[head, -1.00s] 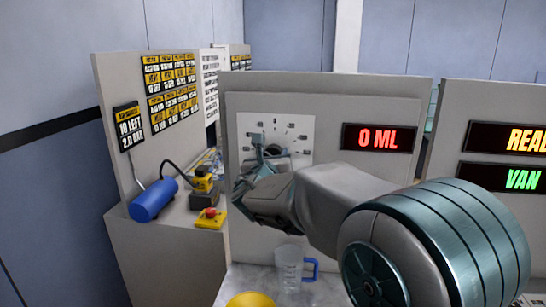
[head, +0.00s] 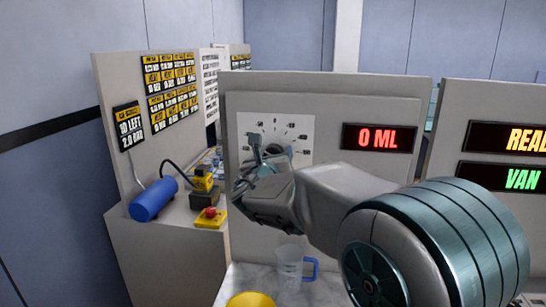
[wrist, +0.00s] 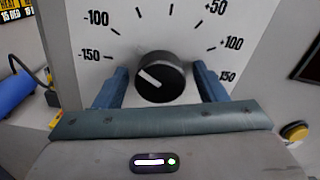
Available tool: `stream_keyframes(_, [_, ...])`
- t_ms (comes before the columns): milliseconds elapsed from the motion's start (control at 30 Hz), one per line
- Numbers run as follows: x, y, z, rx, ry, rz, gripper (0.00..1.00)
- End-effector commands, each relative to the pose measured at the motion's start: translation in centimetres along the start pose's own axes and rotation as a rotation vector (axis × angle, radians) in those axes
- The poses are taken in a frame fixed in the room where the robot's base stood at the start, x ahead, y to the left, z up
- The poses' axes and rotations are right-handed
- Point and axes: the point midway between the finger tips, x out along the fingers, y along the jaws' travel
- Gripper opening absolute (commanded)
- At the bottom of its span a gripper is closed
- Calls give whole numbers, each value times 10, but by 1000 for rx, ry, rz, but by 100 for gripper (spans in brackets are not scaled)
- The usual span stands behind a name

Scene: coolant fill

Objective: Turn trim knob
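The trim knob (wrist: 172,86) is round and black with a white pointer line. It sits on a white dial plate (wrist: 180,20) marked from -150 to +150. The pointer slants up and left, toward the stretch around -150 and -100; I cannot tell the exact mark. My gripper (wrist: 160,67) is open, with one blue finger on each side of the knob and a visible gap on both sides. In the head view my gripper (head: 262,152) is at the dial plate (head: 302,128), and it partly hides the knob.
A red display (head: 378,138) right of the dial reads 0 ML. A clear jug with a blue handle (head: 290,264) and a yellow object (head: 250,299) are below my arm. A blue cylinder (head: 153,199) and a red button on a yellow box (head: 210,217) are at left.

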Motion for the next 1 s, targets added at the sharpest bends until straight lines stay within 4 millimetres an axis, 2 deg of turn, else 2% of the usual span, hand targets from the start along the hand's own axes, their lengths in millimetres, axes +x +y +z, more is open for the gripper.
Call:
stream_keyframes(167, [-4, 0, 0, 1, 0, 0, 65])
stream_keyframes(267, [-14, 0, 0, 3, -1, 0, 65])
stream_keyframes(700, [-102, 1, -1, 2, -3, 2, 65])
stream_keyframes(900, [-130, 1, 0, 1, -1, 2, 65])
stream_keyframes(1000, [-136, 0, 0, 0, 0, 0, 65])
